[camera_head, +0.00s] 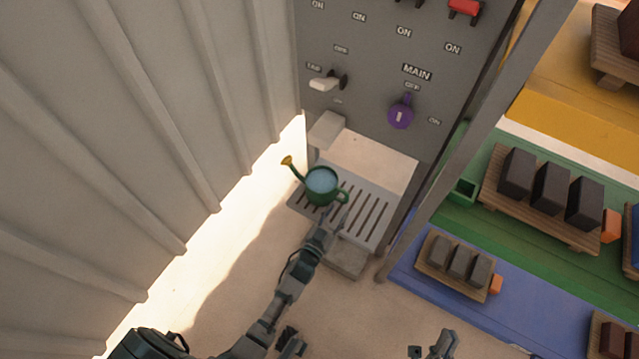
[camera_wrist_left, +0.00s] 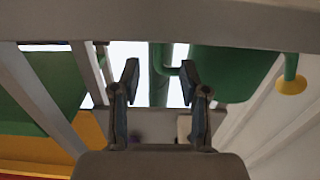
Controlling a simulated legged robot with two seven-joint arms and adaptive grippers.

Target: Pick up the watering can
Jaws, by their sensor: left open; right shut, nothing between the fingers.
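The green watering can (camera_head: 321,186), with a yellow spout tip and water showing in its open top, stands upright on the slatted grey tray (camera_head: 368,218). Its handle is on the right side, its spout on the left. My left gripper (camera_head: 338,213) is open just in front of the handle. In the left wrist view, the can's green body (camera_wrist_left: 235,72) is at upper right, and the green handle shows between the open fingers of my left gripper (camera_wrist_left: 160,82). I cannot tell whether they touch it. My right gripper (camera_head: 442,343) is shut and empty at the bottom edge.
A grey panel (camera_head: 375,60) with labelled switches and a purple knob (camera_head: 400,113) rises behind the tray. A ribbed wall (camera_head: 150,130) stands left. A slanted grey post (camera_head: 480,130) stands right, with dark blocks on wooden pallets (camera_head: 530,222) beyond it.

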